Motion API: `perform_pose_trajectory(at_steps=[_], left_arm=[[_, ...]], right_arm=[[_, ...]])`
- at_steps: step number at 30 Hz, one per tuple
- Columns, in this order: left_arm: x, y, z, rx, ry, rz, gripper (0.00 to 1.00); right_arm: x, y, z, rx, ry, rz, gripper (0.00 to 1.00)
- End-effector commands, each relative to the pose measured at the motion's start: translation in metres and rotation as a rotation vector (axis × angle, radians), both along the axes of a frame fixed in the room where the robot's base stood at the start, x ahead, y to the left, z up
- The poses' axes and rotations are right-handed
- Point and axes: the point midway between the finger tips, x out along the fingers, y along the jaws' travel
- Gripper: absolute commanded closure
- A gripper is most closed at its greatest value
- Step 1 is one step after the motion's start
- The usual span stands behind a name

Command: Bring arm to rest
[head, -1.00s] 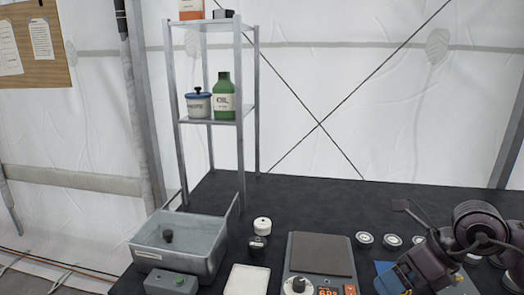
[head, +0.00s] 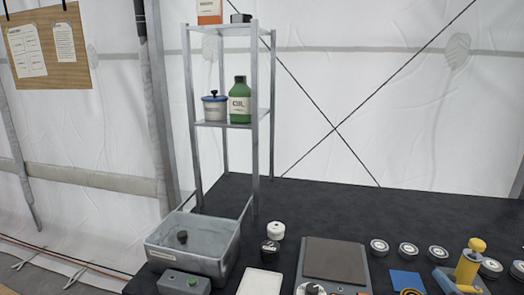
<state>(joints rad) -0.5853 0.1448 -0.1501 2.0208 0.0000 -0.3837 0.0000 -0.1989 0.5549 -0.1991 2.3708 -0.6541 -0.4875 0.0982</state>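Neither my left nor my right gripper shows in the head view, and no part of either arm is in the picture. Whether the grippers are open or shut is out of sight. The dark worktable (head: 330,205) lies in front of me with its objects standing on it.
A metal shelf rack (head: 254,150) holds a green bottle (head: 240,104) and a blue-lidded jar (head: 214,108). A grey tray (head: 205,262), a scale (head: 335,262), a white-topped jar (head: 276,230), several round tins (head: 408,250) and a yellow-handled tool (head: 468,262) stand in front. The table's back middle is clear.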

Motion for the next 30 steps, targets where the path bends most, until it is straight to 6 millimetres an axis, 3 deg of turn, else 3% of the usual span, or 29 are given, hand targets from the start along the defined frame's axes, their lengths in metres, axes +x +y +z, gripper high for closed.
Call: perform_pose_trajectory(at_steps=[6, 12, 18, 30], left_arm=[[0.000, 0.000, 0.000, 0.000, 0.000, 0.000, 0.17], [0.000, 0.000, 0.000, 0.000, 0.001, 0.000, 0.17], [0.000, 0.000, 0.000, 0.000, 0.001, 0.000, 0.17], [0.000, 0.000, 0.000, 0.000, 0.001, 0.000, 0.17]], right_arm=[[-0.047, -0.033, -0.081, 0.295, 0.386, -0.306, 0.13], [-0.111, -0.034, -0.144, 0.499, 0.748, -0.506, 0.13], [-0.157, -0.024, -0.175, 0.607, 0.981, -0.599, 0.13], [-0.219, 0.002, -0.198, 0.734, 1.286, -0.676, 0.13]])
